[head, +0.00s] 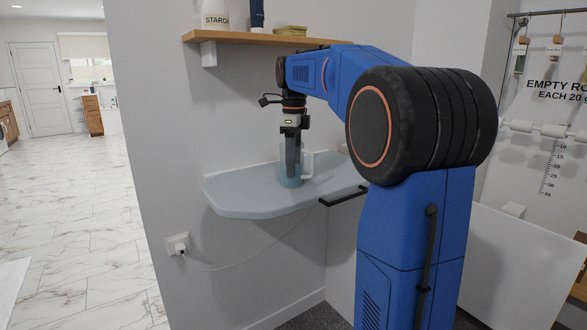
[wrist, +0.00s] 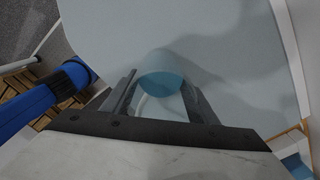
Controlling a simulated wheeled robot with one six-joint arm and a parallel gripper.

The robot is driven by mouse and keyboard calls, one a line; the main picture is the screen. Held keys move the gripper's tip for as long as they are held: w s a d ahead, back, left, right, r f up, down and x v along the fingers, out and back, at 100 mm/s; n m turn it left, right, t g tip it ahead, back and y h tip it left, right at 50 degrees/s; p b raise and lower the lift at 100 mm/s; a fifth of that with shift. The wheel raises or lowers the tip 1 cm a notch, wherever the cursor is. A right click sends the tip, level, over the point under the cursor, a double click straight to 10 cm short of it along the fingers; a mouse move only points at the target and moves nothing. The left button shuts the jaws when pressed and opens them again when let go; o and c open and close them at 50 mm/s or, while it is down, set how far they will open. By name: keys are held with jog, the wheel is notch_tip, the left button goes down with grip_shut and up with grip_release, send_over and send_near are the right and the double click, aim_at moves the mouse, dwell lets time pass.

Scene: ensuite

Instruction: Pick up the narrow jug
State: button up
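The narrow jug (head: 290,182) stands upright on the pale blue shelf counter. It looks translucent with a bluish lower part and a pale handle on its right side. In the wrist view its round blue part (wrist: 161,72) lies between my fingertips, with a pale curved part nearer the camera. My gripper (head: 292,165) points straight down at the jug, its dark fingers overlapping it in the head view. In the wrist view my gripper (wrist: 160,88) has its fingers spread, one on each side of the jug. Contact with the jug is not clearly visible.
A wooden shelf (head: 250,39) above holds a white starch bottle (head: 214,15) and other items. A cable runs from a wall socket (head: 178,244).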

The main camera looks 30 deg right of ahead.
jog(key=shift+c, duration=0.7)
jog(key=shift+r, duration=0.2)
notch_tip(320, 180, up, 10)
jog(key=shift+f, duration=0.25)
dwell(0.3)
